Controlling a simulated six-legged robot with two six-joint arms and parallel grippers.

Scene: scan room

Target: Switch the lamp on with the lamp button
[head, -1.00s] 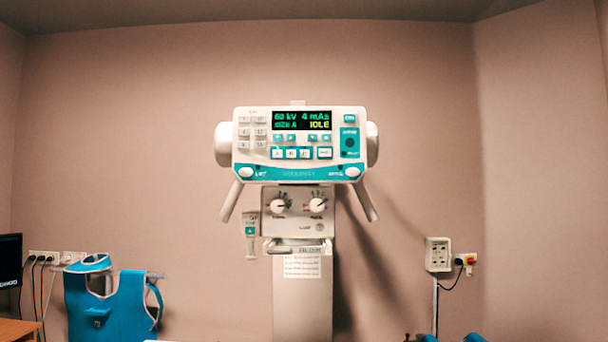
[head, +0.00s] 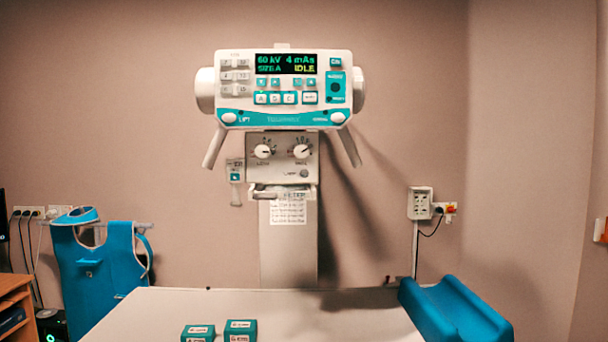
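The white and teal x-ray head (head: 282,92) stands on a column in the middle of the head view. Its display reads 60 kV, 4 mAs, SIZE A and IDLE. Below it is a pale box (head: 255,177) with two white round knobs. A small grey round button (head: 304,174) sits at the box's lower right, beside a small label that seems to read LAMP. No light patch from a lamp shows on the table. Neither of my grippers is in view.
A white table (head: 300,312) fills the lower middle, with two teal boxes (head: 240,330) (head: 198,333) at its front. A blue padded trough (head: 456,310) lies at right. A blue apron (head: 98,272) hangs at left. Two handles flank the box.

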